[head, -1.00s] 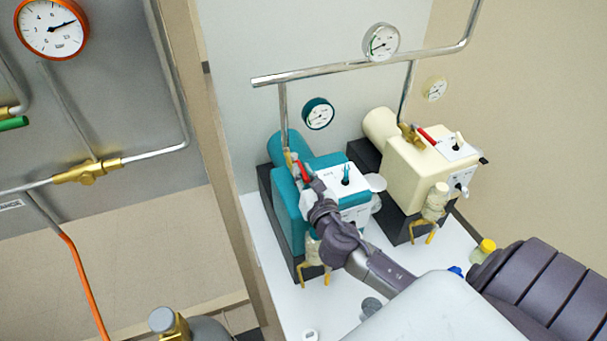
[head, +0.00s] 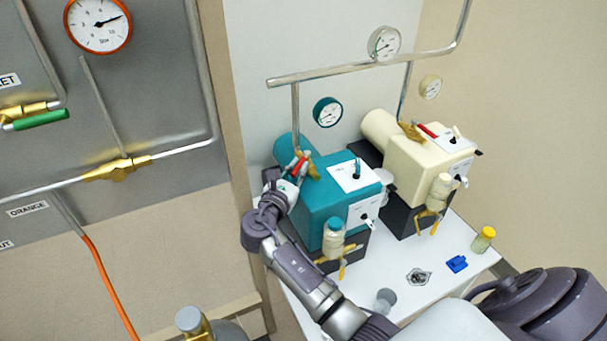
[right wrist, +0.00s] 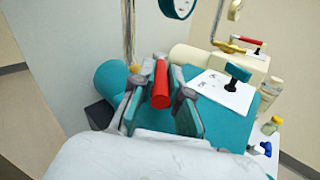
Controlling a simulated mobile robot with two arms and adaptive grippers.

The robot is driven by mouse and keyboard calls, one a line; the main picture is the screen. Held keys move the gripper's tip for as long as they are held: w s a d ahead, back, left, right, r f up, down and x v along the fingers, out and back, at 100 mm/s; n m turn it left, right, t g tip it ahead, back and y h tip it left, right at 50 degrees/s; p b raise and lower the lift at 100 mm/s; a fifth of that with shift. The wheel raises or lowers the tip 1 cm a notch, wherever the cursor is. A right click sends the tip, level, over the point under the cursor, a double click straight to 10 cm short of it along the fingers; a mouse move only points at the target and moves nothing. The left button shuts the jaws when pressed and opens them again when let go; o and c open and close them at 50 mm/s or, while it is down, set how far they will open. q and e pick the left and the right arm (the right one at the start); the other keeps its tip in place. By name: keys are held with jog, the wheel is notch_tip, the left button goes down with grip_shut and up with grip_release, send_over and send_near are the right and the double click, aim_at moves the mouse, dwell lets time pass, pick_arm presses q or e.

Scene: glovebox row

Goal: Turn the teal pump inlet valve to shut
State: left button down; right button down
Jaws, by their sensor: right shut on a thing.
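The teal pump (head: 330,200) stands on a white bench, with its brass inlet valve (head: 313,170) at the foot of the vertical pipe. The valve's red lever (head: 299,166) lies to the left of the brass part in the head view. My right gripper (head: 297,172) is shut on this lever, reaching over the pump's left side. In the right wrist view the red lever (right wrist: 160,84) stands between the two fingers (right wrist: 155,100) and points toward the camera. The fingers partly hide the valve. My left gripper is not in view.
A cream pump (head: 415,160) with its own red-handled valve stands close on the right. A pipe (head: 345,70) runs above both pumps. A yellow-capped jar (head: 484,240) and a blue item (head: 457,264) lie on the bench front. A grey panel (head: 150,100) stands left.

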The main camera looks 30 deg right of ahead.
jog(key=shift+w+a+m+g+h+b, duration=0.15)
jog(key=shift+w+m+g+h+b, duration=0.15)
jog(key=shift+m+g, duration=0.2)
jog(key=shift+w+a+m+g+h+b, duration=0.15)
jog(key=shift+m+g+h+b, duration=0.2)
jog(key=shift+g, duration=0.25)
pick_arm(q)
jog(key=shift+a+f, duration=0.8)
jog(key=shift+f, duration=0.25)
pick_arm(e)
jog(key=shift+w+m+g+h, duration=0.25)
jog(key=shift+m+g, duration=0.1)
jog(key=shift+g, duration=0.15)
jog(key=c, duration=1.2)
grip_release()
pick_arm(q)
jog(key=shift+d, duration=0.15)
pick_arm(e)
jog(key=shift+o, duration=0.2)
notch_tip(320, 180, up, 10)
